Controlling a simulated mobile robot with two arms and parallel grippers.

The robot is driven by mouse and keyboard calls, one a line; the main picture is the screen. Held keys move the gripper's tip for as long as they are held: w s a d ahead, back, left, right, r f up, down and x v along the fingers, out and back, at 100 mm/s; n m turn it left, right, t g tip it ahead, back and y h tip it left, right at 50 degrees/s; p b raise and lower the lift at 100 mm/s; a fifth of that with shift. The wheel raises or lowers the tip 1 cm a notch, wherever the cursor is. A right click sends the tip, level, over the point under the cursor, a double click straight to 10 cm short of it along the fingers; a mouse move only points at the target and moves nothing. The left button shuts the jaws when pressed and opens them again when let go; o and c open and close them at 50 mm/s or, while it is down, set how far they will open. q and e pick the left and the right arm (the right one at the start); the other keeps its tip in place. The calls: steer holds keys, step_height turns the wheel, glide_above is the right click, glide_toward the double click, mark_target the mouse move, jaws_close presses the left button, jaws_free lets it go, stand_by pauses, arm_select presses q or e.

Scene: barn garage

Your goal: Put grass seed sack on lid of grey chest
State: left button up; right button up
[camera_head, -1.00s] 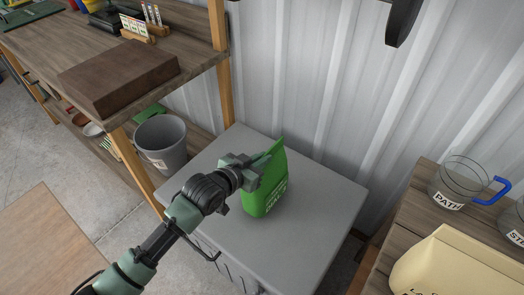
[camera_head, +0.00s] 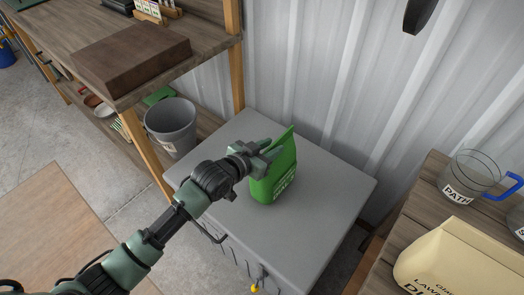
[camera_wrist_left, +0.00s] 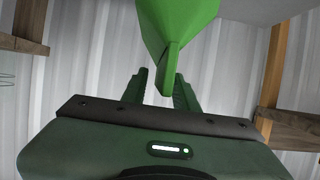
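The green grass seed sack (camera_head: 277,178) stands upright on the grey lid (camera_head: 300,225) of the grey chest, near the lid's middle, its pointed top up. My left gripper (camera_head: 268,149) is at the sack's upper left side. In the left wrist view its two fingers (camera_wrist_left: 161,92) stand apart, with the narrow top edge of the sack (camera_wrist_left: 172,30) at the gap between them and a space showing beside the left finger. Whether a finger touches the sack is hard to tell. My right gripper is not in view.
A wooden shelf unit (camera_head: 205,65) with a grey bucket (camera_head: 172,125) stands left of the chest. A wooden bench (camera_head: 430,195) with a clear jug (camera_head: 468,178) and a cream bag (camera_head: 460,265) is at right. A corrugated metal wall (camera_head: 330,70) is behind. The lid around the sack is bare.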

arm_select(q)
steer(key=v, duration=1.1)
steer(key=shift+s+a+p, duration=0.15)
steer(key=shift+s+p, duration=0.15)
steer(key=shift+r, duration=0.15)
